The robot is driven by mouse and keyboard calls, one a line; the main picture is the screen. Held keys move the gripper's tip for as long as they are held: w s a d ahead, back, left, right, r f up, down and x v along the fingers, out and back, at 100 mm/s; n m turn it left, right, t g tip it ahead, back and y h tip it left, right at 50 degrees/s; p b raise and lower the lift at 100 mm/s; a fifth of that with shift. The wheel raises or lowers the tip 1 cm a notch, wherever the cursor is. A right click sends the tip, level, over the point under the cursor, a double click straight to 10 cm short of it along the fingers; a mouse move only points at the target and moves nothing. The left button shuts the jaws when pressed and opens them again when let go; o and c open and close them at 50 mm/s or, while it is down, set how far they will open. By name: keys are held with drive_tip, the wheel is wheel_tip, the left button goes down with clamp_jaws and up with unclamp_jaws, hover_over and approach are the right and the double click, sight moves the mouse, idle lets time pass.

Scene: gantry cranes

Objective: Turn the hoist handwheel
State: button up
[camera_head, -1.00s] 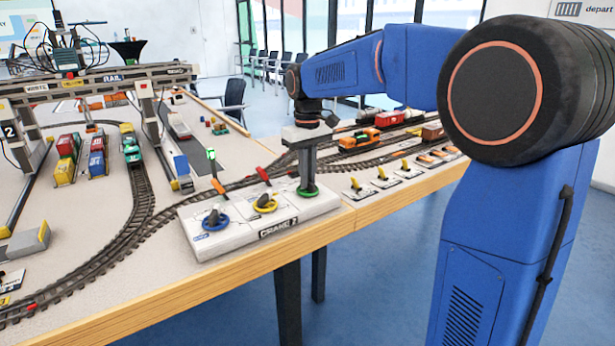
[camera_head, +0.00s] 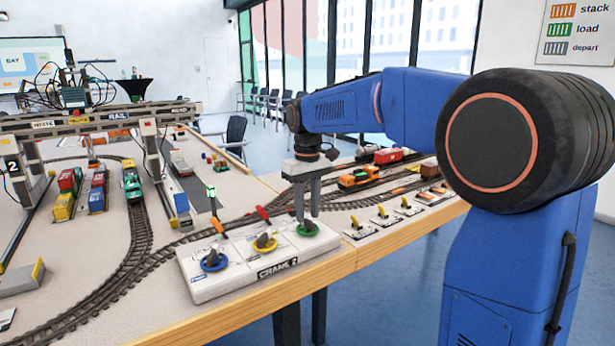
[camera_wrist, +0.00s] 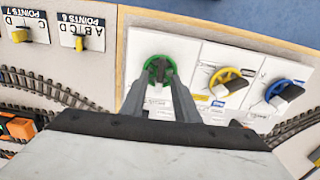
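A white control box labelled CRANE 2 (camera_head: 228,286) sits at the table's front edge. It carries a blue handwheel (camera_head: 214,261), a yellow handwheel (camera_head: 265,243) and a green handwheel (camera_head: 308,230), each with a dark grip bar. I cannot read which one is marked hoist. My gripper (camera_head: 307,217) points down at the green wheel, its two fingers apart. In the wrist view, my gripper (camera_wrist: 160,88) has one finger on each side of the green wheel (camera_wrist: 158,69) and its dark bar. Whether the fingertips touch the bar is unclear. The other two wheels are clear of it.
Orange and red levers stand behind the wheels. A row of yellow point switches (camera_head: 383,213) lies right of the box. Tracks carry an orange locomotive (camera_head: 360,177). A gantry crane (camera_head: 100,115) with containers beneath stands at left. Open floor lies before the table.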

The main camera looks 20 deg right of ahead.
wheel_tip(320, 180, up, 16)
drive_tip(key=shift+f, duration=0.15)
idle(0.3)
approach(308, 219)
wheel_tip(308, 219, down, 8)
drive_tip(key=shift+s+f, duration=0.15)
drive_tip(key=shift+f, duration=0.05)
idle(0.8)
clamp_jaws()
